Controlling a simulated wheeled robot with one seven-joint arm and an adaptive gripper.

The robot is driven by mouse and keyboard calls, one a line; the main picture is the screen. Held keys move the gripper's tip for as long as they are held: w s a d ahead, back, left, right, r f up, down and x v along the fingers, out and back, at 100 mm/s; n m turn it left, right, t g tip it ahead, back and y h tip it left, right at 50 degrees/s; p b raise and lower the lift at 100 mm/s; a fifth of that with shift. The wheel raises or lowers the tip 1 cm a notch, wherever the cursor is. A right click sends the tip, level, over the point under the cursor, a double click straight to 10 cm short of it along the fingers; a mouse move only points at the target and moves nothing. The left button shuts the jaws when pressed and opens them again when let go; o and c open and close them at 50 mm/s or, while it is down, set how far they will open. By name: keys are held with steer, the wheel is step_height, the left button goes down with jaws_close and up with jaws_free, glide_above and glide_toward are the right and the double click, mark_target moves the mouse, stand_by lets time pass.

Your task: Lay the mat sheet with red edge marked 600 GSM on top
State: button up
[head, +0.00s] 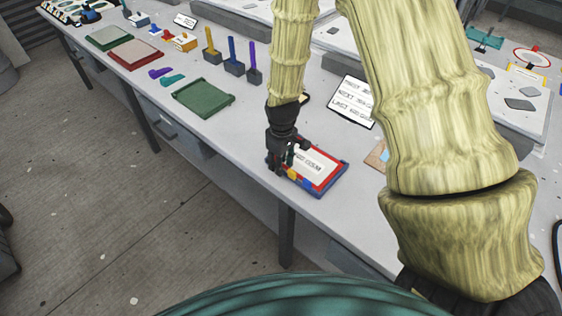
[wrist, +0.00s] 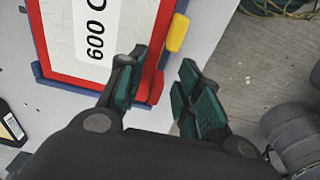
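The red-edged mat sheet (head: 318,163) has a white label reading 600 GSM. It lies flat in a shallow blue-edged tray (head: 338,181) near the table's front edge. In the wrist view, the sheet (wrist: 126,70) fills the upper left, and the blue rim (wrist: 68,86) shows along its near side. My gripper (head: 284,158) is at the left end of the tray. In the wrist view, my gripper (wrist: 163,92) has its fingers apart with nothing gripped. A red tab (wrist: 157,87) on the sheet's side shows beside the left finger. Any sheets underneath are hidden.
A card with lines of text (head: 354,100) stands behind the tray. A yellow tab (wrist: 178,32) sits at the tray's side. The table front between the green sheet and tray is clear.

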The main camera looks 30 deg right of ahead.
step_height(320, 180, up, 12)
steer(key=shift+s, duration=0.25)
stand_by(0.7)
stand_by(0.5)
